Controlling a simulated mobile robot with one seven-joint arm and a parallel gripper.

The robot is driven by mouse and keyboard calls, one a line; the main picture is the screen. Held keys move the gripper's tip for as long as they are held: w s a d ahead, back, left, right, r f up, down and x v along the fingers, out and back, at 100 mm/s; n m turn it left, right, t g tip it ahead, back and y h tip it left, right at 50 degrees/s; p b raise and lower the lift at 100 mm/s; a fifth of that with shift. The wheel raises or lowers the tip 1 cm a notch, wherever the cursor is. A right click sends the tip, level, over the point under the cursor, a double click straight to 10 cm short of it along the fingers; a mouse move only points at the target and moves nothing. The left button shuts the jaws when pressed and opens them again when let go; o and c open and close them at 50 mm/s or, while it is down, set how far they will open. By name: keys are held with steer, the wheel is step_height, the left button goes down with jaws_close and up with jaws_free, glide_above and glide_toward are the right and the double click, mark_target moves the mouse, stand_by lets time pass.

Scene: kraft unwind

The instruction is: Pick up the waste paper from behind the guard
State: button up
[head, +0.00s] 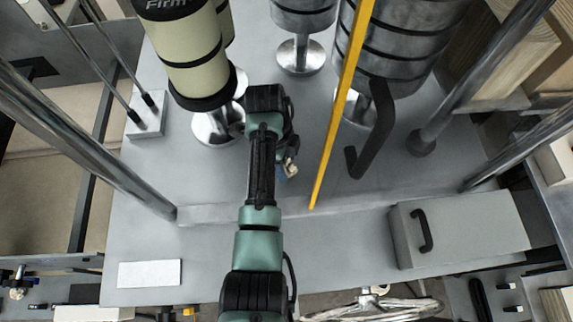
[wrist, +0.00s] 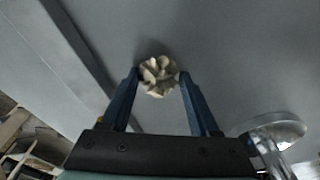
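The waste paper is a small crumpled cream ball. In the wrist view the waste paper (wrist: 158,76) sits at the fingertips, between the two blue fingers, against the grey deck. In the head view the waste paper (head: 292,169) shows just right of my arm, partly hidden by it. My gripper (wrist: 159,73) has its fingers spread about as wide as the ball, with little or no gap on either side; firm contact cannot be made out. In the head view my gripper is mostly hidden by the wrist. The yellow guard bar (head: 340,115) slopes down just right of the paper.
A cream roll (head: 190,60) on a metal foot stands close left of my wrist. Grey rollers (head: 395,40) and a dark bent handle (head: 372,130) are to the right. Metal posts (head: 95,145) flank the grey deck (head: 150,225). A grey box (head: 465,228) sits front right.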

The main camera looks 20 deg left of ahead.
steer(key=c, duration=0.7)
steer(key=shift+r, duration=0.15)
steer(key=shift+c, duration=0.3)
